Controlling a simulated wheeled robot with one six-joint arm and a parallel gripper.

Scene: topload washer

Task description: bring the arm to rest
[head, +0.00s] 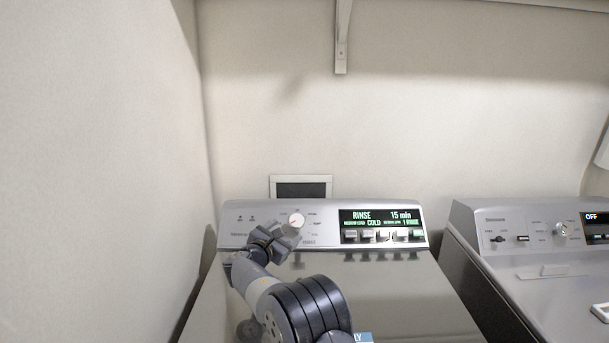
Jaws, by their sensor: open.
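My arm reaches up over the lid of the topload washer (400,290) in the head view. My gripper (285,238) is at the washer's control panel, just below and left of the round white dial (296,220). The jaws are open, and I see nothing held between them. I cannot tell whether a fingertip touches the dial or the panel. The display (381,217) is lit and reads RINSE, 15 min and COLD. A row of several buttons (383,236) sits under it.
A second machine (540,240) stands to the right, with a display reading OFF (592,217). A wall (95,160) runs close on the left. A framed wall box (301,188) is behind the panel. A shelf bracket (342,40) hangs above. The space above the lid's right side is free.

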